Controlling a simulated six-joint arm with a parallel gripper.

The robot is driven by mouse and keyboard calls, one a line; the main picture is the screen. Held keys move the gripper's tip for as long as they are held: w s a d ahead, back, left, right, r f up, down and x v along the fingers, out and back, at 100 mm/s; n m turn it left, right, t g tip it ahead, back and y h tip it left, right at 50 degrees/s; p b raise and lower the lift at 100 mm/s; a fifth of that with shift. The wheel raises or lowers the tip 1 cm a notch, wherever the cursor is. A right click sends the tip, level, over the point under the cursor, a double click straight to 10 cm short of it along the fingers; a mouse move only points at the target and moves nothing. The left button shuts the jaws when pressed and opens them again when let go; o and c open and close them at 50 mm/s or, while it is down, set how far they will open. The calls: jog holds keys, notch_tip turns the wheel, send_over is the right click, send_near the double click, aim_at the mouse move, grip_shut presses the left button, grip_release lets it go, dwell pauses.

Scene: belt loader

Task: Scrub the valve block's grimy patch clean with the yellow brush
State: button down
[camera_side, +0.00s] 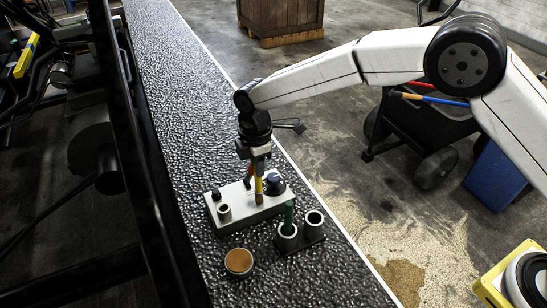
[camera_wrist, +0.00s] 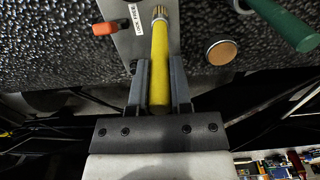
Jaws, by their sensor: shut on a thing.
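My gripper (camera_side: 257,165) is shut on the yellow brush (camera_side: 258,188), which points down, bristles lowest, over the valve block (camera_side: 240,205). I cannot tell whether the bristles touch the block's top. I cannot make out the grimy patch.
A green-handled tool (camera_side: 289,213) stands in one cup of a two-cup holder (camera_side: 309,240); the other cup is empty. A round pot with an orange-brown top (camera_side: 238,261) sits in front of the block. The black textured belt (camera_side: 185,90) is clear behind it.

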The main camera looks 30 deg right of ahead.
jog(key=shift+r, duration=4.05)
jog(key=shift+d, duration=0.1)
